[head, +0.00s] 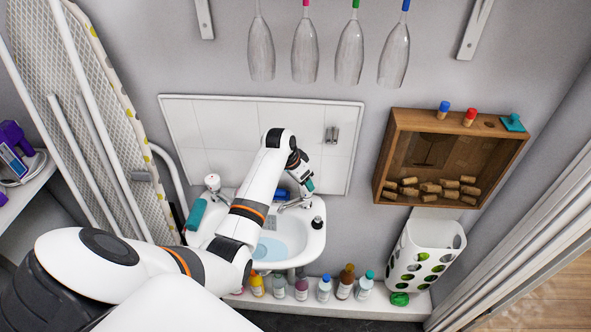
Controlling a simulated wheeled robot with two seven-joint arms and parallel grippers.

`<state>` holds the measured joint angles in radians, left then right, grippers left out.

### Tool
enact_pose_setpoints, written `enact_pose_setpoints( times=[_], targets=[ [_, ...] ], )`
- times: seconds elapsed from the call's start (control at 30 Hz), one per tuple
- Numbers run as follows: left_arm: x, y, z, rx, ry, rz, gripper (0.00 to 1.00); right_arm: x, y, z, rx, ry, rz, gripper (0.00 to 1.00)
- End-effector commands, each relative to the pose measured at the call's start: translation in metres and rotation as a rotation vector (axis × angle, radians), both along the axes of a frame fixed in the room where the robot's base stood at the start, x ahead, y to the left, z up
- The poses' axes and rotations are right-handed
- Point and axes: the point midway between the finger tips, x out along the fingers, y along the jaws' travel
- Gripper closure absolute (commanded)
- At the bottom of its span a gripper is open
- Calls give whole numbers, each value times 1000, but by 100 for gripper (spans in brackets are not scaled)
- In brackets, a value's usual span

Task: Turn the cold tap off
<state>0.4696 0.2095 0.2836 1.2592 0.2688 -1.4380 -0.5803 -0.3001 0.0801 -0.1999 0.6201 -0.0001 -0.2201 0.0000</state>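A white basin (314,240) stands against the wall with pale blue water (268,250) in it. A metal tap (294,204) shows at its back right, partly behind my arm; I cannot make out its handle position or any flow. A small blue thing (281,192) shows beside it, too small to identify. A white-topped fitting (212,182) stands at the basin's back left. My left arm reaches across the basin, and my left gripper (308,184) points down above the right-hand tap. Its fingers are too small to read, and contact is unclear. My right gripper is out of view.
Several bottles (324,289) line the low shelf under the basin. A dark-topped bottle (317,222) stands on the basin's right rim, and a teal bottle (196,214) at its left. A wooden box of corks (384,160) hangs right. An ironing board (110,110) leans left.

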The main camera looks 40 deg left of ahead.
Motion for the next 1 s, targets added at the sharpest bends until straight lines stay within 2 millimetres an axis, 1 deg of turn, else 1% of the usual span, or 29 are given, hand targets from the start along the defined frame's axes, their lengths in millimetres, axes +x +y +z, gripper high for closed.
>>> enact_pose_setpoints(
  times=[0.1, 0.2, 0.3, 0.4, 0.53, 1.0],
  targets=[
    [-9, 4, 21, 6, -4, 0, 35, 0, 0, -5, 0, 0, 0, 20],
    [-15, 4, 37, 4, -3, -1, 35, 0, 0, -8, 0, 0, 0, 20],
    [-19, 6, 48, 3, -2, 0, 35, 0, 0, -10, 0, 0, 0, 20],
    [-22, 6, 55, 3, -1, -1, 35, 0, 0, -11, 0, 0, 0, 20],
    [-23, 6, 58, 2, 0, -1, 35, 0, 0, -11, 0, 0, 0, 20],
    [-23, 6, 57, 2, 1, -1, 35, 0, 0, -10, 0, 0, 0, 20]
  ],
)
